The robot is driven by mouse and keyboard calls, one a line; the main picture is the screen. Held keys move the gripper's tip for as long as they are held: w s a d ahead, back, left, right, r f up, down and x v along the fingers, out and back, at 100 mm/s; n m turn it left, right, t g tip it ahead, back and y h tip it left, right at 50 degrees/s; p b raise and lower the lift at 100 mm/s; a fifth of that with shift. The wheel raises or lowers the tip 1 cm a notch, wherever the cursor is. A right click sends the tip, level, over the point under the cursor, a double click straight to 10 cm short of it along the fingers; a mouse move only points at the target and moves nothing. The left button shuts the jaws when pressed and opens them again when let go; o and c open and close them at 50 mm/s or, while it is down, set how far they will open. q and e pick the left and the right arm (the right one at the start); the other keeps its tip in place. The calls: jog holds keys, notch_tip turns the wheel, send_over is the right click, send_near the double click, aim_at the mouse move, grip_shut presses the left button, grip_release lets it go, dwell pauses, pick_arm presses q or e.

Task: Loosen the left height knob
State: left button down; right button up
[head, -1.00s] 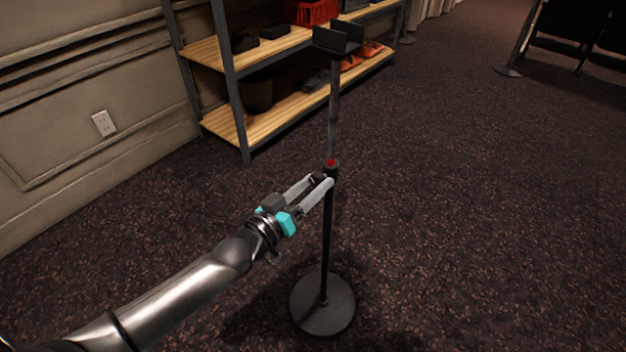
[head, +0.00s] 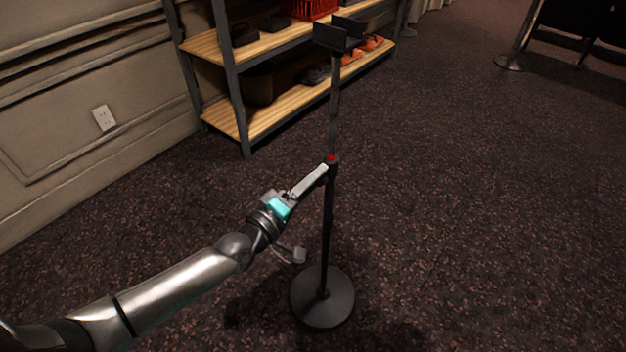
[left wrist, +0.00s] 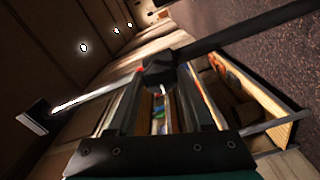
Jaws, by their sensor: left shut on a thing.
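The stand has a dark lower pole (head: 327,222), a thinner grey upper pole (head: 334,115) and a black bracket (head: 338,36) on top. A black collar with a red mark (head: 331,158) joins the poles. My left gripper (head: 323,170) reaches the collar from the left, with its fingers one behind the other in the head view. It is shut on the left height knob at the collar's side; the fingers hide the knob in the head view. In the left wrist view the dark collar (left wrist: 160,70) lies just beyond the fingertips. My right gripper is out of view.
The stand's round base (head: 322,310) rests on dark carpet. A metal shelf with wooden boards (head: 290,98) stands behind to the left, holding bins and other items. A wall (head: 60,150) is at the left. Open floor lies to the right.

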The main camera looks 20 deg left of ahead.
pick_arm(q)
jog(key=shift+n, duration=0.5)
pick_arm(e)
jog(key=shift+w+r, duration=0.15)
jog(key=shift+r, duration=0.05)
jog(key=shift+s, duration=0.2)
pick_arm(q)
jog(key=shift+c, duration=1.5)
grip_release()
jog(key=p+v, duration=0.4)
jog(key=v, duration=1.1)
jog(key=shift+s, duration=0.15)
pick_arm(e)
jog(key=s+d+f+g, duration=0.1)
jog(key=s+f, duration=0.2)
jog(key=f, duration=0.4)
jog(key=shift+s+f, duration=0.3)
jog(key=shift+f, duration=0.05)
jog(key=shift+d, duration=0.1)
